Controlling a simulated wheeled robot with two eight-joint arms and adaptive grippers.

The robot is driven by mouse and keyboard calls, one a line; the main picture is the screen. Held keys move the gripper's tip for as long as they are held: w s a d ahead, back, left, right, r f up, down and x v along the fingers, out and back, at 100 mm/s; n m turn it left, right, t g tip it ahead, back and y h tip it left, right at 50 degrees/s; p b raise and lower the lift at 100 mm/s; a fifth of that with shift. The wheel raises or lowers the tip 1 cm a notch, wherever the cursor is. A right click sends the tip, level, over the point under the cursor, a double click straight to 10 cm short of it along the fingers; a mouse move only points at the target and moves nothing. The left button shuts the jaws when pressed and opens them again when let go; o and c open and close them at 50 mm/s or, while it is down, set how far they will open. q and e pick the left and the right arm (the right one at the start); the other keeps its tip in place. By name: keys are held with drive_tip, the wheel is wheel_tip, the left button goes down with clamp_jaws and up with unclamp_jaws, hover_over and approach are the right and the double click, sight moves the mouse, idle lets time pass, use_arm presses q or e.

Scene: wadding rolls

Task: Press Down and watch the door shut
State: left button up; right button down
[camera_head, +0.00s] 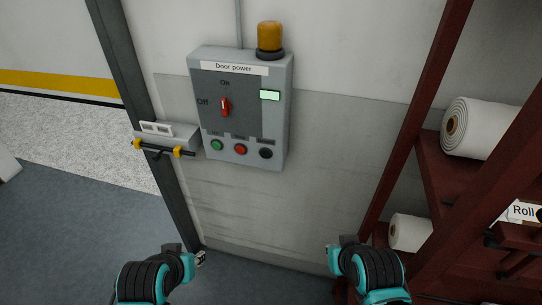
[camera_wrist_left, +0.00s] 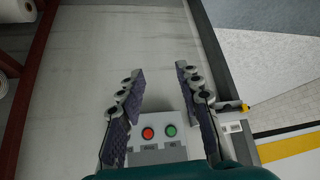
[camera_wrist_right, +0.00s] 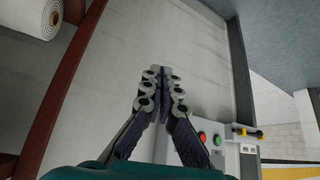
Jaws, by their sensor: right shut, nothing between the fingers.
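The grey control box (camera_head: 280,120) labelled "Door power" is on the wall. Its red selector switch (camera_head: 225,106) stands about upright, beneath "On". Below is a row of green (camera_head: 216,145), red (camera_head: 240,149) and black (camera_head: 265,153) buttons; their labels are too small to read. The small display (camera_head: 270,95) is pale green. The doorway (camera_head: 90,140) left of the box stands open. My left gripper (camera_wrist_left: 160,70) is open and empty; the red and green buttons show between its fingers, apart from them. My right gripper (camera_wrist_right: 161,72) is shut and empty, away from the buttons.
An amber lamp (camera_head: 270,37) tops the box. A bracket with a black bar and yellow clips (camera_head: 165,149) sits beside the dark door post (camera_head: 127,70). A dark red rack (camera_head: 425,100) with white rolls (camera_head: 485,128) stands at right. The wall below the box is clear.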

sight(265, 154)
use_arm(q)
drive_tip(key=o, duration=0.8)
drive_tip(key=shift+r, duration=0.1)
drive_tip(key=shift+o, duration=0.6)
wheel_tip(265, 154, up, 2)
drive_tip(key=shift+r+p, duration=0.15)
drive_tip(key=shift+p, duration=1.05)
use_arm(e)
drive_tip(key=w+a+r+t+y+p, duration=0.1)
drive_tip(key=w+a+r, duration=0.1)
drive_tip(key=w+a, duration=0.35)
drive_tip(key=w+a+r+t+y+p, duration=0.1)
drive_tip(key=w+a+r, duration=0.1)
drive_tip(key=w, duration=0.7)
use_arm(q)
wheel_tip(265, 154, up, 5)
drive_tip(key=p, duration=0.3)
use_arm(e)
drive_tip(key=w+a+f+n+t+y, duration=0.1)
drive_tip(key=w+a+f+t+y, duration=0.1)
drive_tip(key=w+a, duration=0.6)
drive_tip(key=a, duration=0.3)
drive_tip(key=shift+a+f, duration=0.2)
drive_tip(key=shift+a, duration=0.05)
use_arm(q)
drive_tip(key=shift+r, duration=0.1)
